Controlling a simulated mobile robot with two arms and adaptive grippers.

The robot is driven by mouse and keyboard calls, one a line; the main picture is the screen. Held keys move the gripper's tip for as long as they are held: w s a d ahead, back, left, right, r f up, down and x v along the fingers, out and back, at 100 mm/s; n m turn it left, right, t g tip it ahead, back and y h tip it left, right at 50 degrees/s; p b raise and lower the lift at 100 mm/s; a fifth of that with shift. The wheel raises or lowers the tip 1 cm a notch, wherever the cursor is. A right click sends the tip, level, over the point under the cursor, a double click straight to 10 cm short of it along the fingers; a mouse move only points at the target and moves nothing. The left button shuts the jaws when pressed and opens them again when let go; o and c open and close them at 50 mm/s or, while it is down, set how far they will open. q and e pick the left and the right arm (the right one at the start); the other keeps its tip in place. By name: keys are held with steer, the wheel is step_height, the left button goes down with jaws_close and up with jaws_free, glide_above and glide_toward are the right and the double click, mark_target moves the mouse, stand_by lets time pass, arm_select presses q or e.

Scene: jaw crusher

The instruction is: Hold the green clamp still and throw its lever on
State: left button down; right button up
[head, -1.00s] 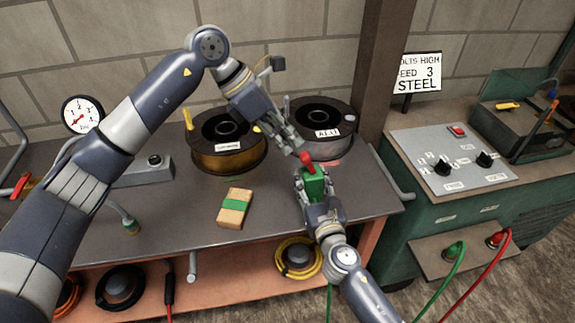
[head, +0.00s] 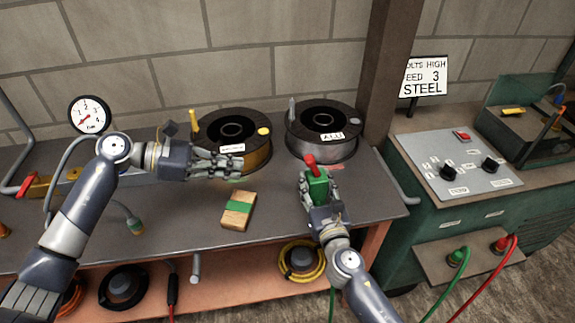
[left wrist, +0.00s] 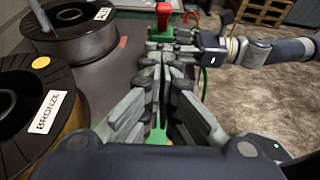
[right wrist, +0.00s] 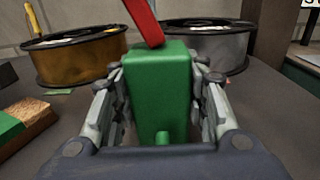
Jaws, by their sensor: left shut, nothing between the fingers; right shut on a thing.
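The green clamp (head: 317,188) is at the right end of the bench, with its red lever (head: 310,160) on top. My right gripper (head: 312,192) is shut on the clamp body, a finger on each side, as the right wrist view shows with the clamp (right wrist: 160,90) between them. There the lever (right wrist: 146,20) rises from the clamp's top, leaning left; its upper end is cut off. My left gripper (head: 238,163) is shut and empty, left of the clamp and apart from it, in front of the bronze spool. The red lever also shows beyond its fingertips in the left wrist view (left wrist: 163,14).
The bronze spool (head: 208,130) and a grey spool (head: 340,150) stand at the back. A wood block with a green band (head: 238,210) lies in front of my left gripper. A green control cabinet (head: 470,225) stands at the right. Bench between block and clamp is clear.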

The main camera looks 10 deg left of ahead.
arm_select(q)
steer(key=shift+d, duration=0.1)
glide_toward(312, 166)
steer(key=w+d+f, duration=0.2)
steer(key=d+f, duration=0.1)
steer(key=f, duration=0.1)
steer(key=shift+w+d+f, duration=0.15)
steer(key=shift+w, duration=0.25)
